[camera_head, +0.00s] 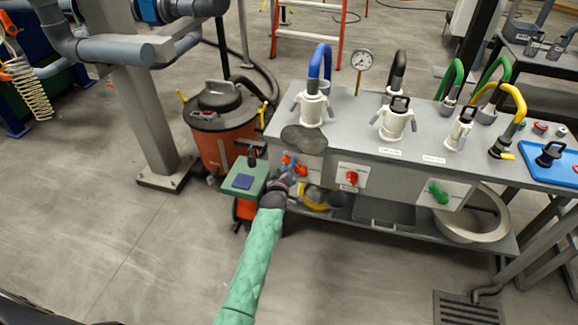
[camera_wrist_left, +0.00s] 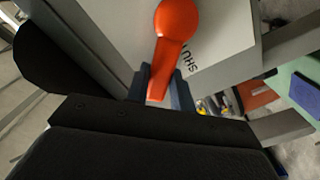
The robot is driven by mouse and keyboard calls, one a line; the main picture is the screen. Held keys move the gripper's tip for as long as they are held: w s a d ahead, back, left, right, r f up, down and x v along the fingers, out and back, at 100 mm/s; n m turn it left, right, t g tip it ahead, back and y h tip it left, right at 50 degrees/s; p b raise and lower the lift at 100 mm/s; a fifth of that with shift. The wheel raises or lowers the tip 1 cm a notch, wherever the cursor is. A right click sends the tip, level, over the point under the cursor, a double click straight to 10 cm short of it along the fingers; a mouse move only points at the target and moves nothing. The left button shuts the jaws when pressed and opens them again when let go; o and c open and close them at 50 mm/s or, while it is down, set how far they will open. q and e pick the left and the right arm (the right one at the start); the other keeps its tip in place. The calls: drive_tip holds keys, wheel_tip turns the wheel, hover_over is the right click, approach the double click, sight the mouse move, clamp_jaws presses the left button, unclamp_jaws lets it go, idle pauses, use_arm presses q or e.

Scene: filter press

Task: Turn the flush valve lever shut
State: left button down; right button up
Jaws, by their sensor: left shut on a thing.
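The flush valve lever (camera_wrist_left: 175,27) is orange-red, with a round hub and a tapering handle. It sits on a grey box face beside dark lettering that reads "SHU", the rest being covered. My left gripper (camera_wrist_left: 162,85) is shut on the handle's end, with one dark blue finger on each side. In the head view the orange-red lever (camera_head: 296,164) shows small at the bench's left front, partly hidden by my gripper (camera_head: 287,174). My green-sleeved left arm reaches up to it from below. My right gripper is not in view.
The bench (camera_head: 340,110) carries several white fittings with coloured hoses. A red handle (camera_head: 352,178) and a green handle (camera_head: 438,192) sit on its front to the right. An orange vacuum (camera_head: 222,120) and a small green table (camera_head: 240,183) stand close on the left.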

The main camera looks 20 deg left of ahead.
use_arm(q)
drive_tip(key=c, duration=1.2)
unclamp_jaws()
drive_tip(key=shift+f, duration=0.1)
drive_tip(key=s, duration=0.7)
drive_tip(key=shift+s+b, duration=0.3)
drive_tip(key=shift+s, duration=0.1)
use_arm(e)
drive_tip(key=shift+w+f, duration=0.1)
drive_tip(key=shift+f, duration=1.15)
